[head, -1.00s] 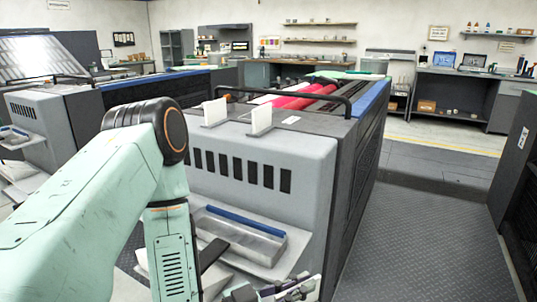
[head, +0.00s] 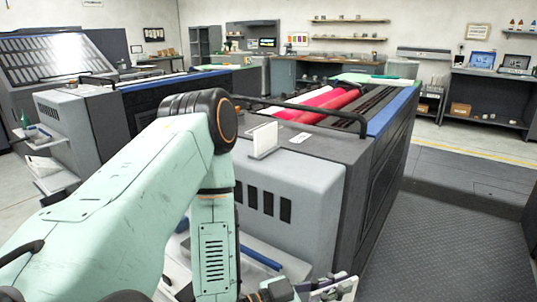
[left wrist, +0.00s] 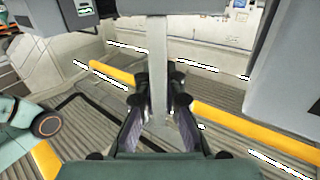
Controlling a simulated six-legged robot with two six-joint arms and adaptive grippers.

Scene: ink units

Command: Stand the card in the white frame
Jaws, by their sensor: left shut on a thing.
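My left gripper (head: 322,288) is low in the head view, in front of the grey press, partly cut off by the bottom edge. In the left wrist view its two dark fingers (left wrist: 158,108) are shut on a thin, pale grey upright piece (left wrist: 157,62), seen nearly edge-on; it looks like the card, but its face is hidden. A white upright panel in a low grey holder (head: 264,140) stands on top of the press, beyond my gripper. I cannot tell whether this is the white frame. My right gripper is not in view.
The grey press (head: 318,190) with slotted front and red rollers (head: 325,106) fills the middle. A dark rail (head: 300,108) runs along its top. A ledge with a blue strip (head: 260,258) juts from its front. Ridged floor (head: 440,250) is open at right.

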